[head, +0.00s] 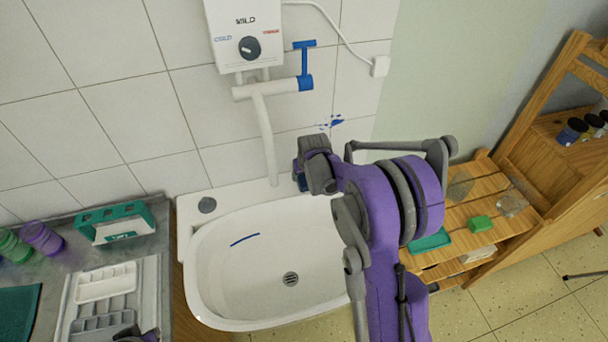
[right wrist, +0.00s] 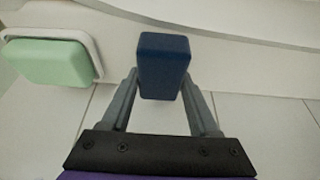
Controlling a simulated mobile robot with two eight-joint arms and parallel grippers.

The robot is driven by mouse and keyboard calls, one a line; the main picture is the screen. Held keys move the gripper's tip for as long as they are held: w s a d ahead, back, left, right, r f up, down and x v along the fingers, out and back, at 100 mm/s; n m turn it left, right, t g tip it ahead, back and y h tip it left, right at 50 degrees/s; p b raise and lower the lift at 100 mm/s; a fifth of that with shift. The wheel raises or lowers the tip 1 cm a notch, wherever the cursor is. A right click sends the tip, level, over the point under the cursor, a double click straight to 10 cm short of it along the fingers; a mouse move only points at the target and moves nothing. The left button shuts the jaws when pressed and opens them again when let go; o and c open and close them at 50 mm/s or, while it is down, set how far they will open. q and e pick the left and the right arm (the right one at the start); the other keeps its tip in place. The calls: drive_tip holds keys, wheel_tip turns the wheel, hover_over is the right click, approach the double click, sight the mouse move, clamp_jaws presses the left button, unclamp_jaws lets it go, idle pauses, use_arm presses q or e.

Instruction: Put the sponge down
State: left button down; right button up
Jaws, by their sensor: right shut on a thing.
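A dark blue block, the sponge (right wrist: 163,66), sits between the two grey fingers of my right gripper (right wrist: 160,85) in the right wrist view. The fingers are shut on its sides. In the head view, my right gripper (head: 312,178) is over the back right corner of the white sink (head: 215,270), near the tiled wall. Only a small blue part of the sponge (head: 299,172) shows there; my gripper hides the rest. A dark part at the bottom left edge of the head view seems to belong to my left arm; its fingers cannot be made out.
A pale green block (right wrist: 48,62) lies in a white dish left of the sponge in the wrist view. A water heater (head: 243,35) and tap (head: 265,130) are above the sink.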

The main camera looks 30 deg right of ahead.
drive_tip(key=shift+f, duration=0.2)
drive_tip(key=o, duration=1.2)
drive_tip(key=shift+r, duration=0.1)
drive_tip(key=v, duration=1.2)
drive_tip(key=s+a+n, duration=0.1)
drive_tip(key=s+a, duration=0.3)
drive_tip(key=s, duration=0.3)
drive_tip(key=s+a+n+t, duration=0.1)
drive_tip(key=s+a, duration=0.4)
drive_tip(key=s, duration=0.3)
drive_tip(key=s+a+y, duration=0.1)
drive_tip(key=s+a, duration=0.4)
drive_tip(key=s, duration=0.3)
drive_tip(key=shift+s+r+n, duration=0.1)
drive_tip(key=shift+n, duration=0.3)
drive_tip(key=shift+c, duration=0.3)
